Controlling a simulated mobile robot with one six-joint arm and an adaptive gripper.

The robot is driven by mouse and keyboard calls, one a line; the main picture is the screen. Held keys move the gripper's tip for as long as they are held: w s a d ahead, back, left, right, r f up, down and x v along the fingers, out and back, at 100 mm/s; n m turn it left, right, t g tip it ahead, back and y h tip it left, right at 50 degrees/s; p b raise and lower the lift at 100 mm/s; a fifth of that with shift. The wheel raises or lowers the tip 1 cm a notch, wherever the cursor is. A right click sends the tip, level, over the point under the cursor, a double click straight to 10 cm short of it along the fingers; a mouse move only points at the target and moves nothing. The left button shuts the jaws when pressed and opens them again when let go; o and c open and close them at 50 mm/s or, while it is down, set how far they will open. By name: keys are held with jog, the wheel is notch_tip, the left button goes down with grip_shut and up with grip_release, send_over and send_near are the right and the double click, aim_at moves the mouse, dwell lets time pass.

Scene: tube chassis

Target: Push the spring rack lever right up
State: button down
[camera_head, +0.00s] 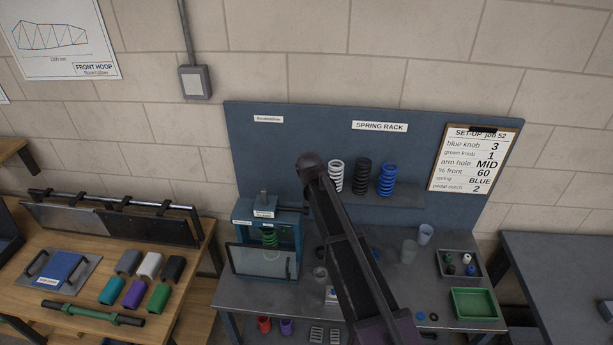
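The spring rack is a blue-grey back panel (450,125) labelled SPRING RACK, with a white spring (336,174), a black spring (362,174) and a blue spring (388,178) on its shelf. At its left stands a blue box-shaped fixture (293,232) with a green spring (269,236) inside and a clear framed panel (260,262) at its front. A grey post (263,198) stands on top. A dark bar (291,208) runs right from the fixture's top; I cannot tell whether it is the lever. My arm crosses the middle, and my gripper cannot be made out.
A set-up board (474,158) hangs at the right, reading spring BLUE. Cups (409,251), a parts tray (459,264) and a green tray (476,303) are on the grey bench (235,292). A wooden bench (65,312) with several coloured blocks stands at the left.

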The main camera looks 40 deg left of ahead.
jog(key=shift+w, duration=0.1)
jog(key=c, duration=0.7)
grip_release()
jog(key=shift+w, duration=0.1)
jog(key=shift+o, duration=0.7)
jog(key=shift+w+a+f, duration=0.1)
jog(key=shift+s, duration=0.2)
